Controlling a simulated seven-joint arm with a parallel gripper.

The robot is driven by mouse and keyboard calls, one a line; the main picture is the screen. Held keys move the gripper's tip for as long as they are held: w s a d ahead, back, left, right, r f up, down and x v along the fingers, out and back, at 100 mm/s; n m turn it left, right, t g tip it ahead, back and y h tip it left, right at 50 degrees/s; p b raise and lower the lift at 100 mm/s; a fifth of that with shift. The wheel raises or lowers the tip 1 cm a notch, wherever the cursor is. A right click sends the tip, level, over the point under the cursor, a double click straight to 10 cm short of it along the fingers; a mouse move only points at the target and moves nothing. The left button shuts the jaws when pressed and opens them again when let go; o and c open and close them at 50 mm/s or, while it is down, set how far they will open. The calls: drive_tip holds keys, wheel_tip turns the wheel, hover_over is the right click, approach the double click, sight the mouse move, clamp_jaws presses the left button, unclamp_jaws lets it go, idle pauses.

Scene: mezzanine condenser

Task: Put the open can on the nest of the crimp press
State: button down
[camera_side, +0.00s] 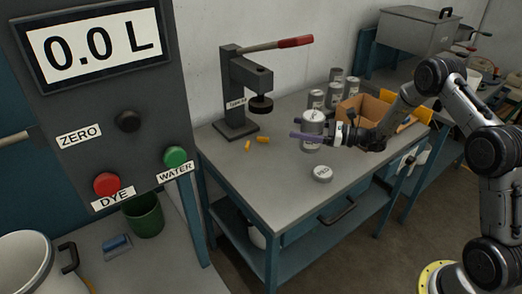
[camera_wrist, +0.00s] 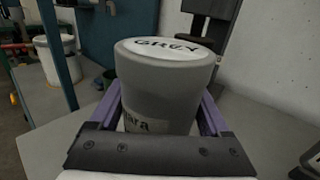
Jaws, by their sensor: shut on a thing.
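My gripper (camera_side: 310,137) is shut on a grey can (camera_wrist: 165,90), with one purple finger on each side of it. The can is upright; its pale top carries a white disc with dark lettering, and its side has a label partly hidden by the gripper. It also shows in the side view (camera_side: 313,117), where I cannot tell whether its base touches the table. The dark crimp press (camera_side: 247,80), with a red-handled lever, stands to its left at the back of the table. The press's base (camera_side: 235,129) looks empty under the round head. Part of the press shows in the wrist view (camera_wrist: 208,40).
A round pale lid-like piece (camera_side: 322,173) lies on the table (camera_side: 275,185) in front of the can. Two small orange pieces (camera_side: 262,139) lie near the press. Several grey cans (camera_side: 352,86) and a cardboard box (camera_side: 363,107) stand behind. The table's front left is clear.

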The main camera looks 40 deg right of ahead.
drive_tip(key=w+d+f+m+t+h, duration=0.1)
drive_tip(key=w+d+f, duration=0.2)
drive_tip(key=d+f, duration=0.1)
drive_tip(key=shift+w+a+f, duration=0.8)
drive_tip(key=shift+w+a, duration=0.8)
drive_tip(key=shift+w, duration=0.9)
drive_tip(key=shift+w+a+f, duration=0.75)
drive_tip(key=shift+w+a, duration=0.8)
drive_tip(key=shift+w, duration=0.95)
drive_tip(key=shift+w+a+f, duration=0.8)
drive_tip(key=shift+w+a, duration=0.8)
drive_tip(key=shift+w, duration=0.9)
drive_tip(key=shift+f, duration=0.15)
unclamp_jaws()
drive_tip(key=shift+f, duration=0.15)
